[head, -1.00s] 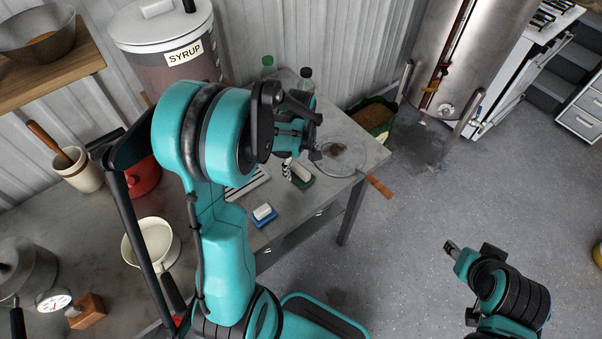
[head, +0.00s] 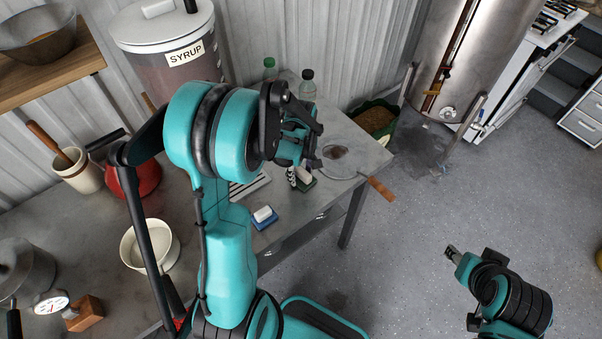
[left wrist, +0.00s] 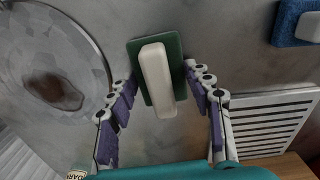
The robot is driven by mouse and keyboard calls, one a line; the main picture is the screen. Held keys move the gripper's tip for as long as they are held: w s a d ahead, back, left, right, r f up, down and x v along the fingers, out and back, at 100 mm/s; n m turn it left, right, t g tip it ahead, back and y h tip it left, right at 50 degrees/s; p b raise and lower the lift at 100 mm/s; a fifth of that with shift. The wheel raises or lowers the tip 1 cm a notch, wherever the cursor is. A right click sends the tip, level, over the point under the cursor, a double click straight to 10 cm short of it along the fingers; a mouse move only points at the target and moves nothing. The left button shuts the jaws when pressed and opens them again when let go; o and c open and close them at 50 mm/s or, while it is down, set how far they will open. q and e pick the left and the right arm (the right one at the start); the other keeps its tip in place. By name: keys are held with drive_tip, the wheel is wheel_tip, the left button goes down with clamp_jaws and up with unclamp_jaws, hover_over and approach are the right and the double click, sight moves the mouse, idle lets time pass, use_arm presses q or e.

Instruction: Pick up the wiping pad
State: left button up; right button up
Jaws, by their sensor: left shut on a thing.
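A wiping pad with a green base (left wrist: 176,54) and a white grip (left wrist: 156,78) is between the fingers of my left gripper (left wrist: 160,80) in the left wrist view. In the head view this green pad (head: 309,185) is near the table's right front part, below my left gripper (head: 302,165). I cannot tell whether it is clear of the tabletop. A second pad with a blue base (head: 265,222) and white grip lies apart on the table; it also shows in the left wrist view (left wrist: 290,30). My right gripper (head: 452,254) is over the floor, its jaws unclear.
A round mesh skimmer (head: 340,153) with a wooden handle overhangs the table edge. A slotted grey piece (left wrist: 268,122) lies beside the green pad. Two bottles (head: 307,88) stand behind. A pot (head: 152,243) and red kettle (head: 138,178) are on the left.

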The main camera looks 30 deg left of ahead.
sight(301, 170)
use_arm(q)
drive_tip(key=shift+r, duration=0.65)
wheel_tip(301, 170, up, 3)
drive_tip(key=shift+r+p, duration=0.1)
drive_tip(key=shift+p, duration=0.7)
drive_tip(key=s+d+r+p, duration=0.2)
drive_tip(key=d+r, duration=0.4)
drive_tip(key=d, duration=0.5)
drive_tip(key=shift+s+d+r, duration=0.2)
drive_tip(key=shift+s+r, duration=0.05)
drive_tip(key=shift+s, duration=0.1)
drive_tip(key=o, duration=0.5)
drive_tip(key=c, duration=0.4)
drive_tip(key=shift+f, duration=0.1)
